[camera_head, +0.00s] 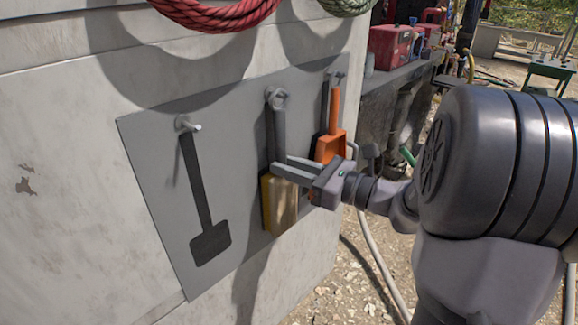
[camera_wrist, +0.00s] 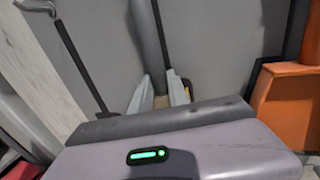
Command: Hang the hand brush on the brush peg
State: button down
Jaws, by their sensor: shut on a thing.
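The hand brush has a grey handle and a yellow, block-shaped head (camera_head: 282,206). It hangs handle up, close in front of the grey board, at the middle peg (camera_head: 278,98). The top of its handle is at this peg, but I cannot tell whether it is around the peg or only in front of it. My gripper (camera_head: 283,168) is shut on the brush, near where the handle meets the head. In the wrist view, the two fingertips (camera_wrist: 160,95) close on the brush, with a grey handle (camera_wrist: 145,35) rising behind; the gripper body hides most of the head.
The board (camera_head: 160,150) has a bare left peg (camera_head: 187,125) above a dark spade-shaped outline (camera_head: 210,240). An orange scoop (camera_head: 331,140) hangs at the right peg (camera_head: 338,75), close beside my gripper. Coiled red hose (camera_head: 215,12) hangs above. Gravelly ground lies below right.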

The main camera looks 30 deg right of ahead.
jog(key=c, duration=1.2)
grip_release()
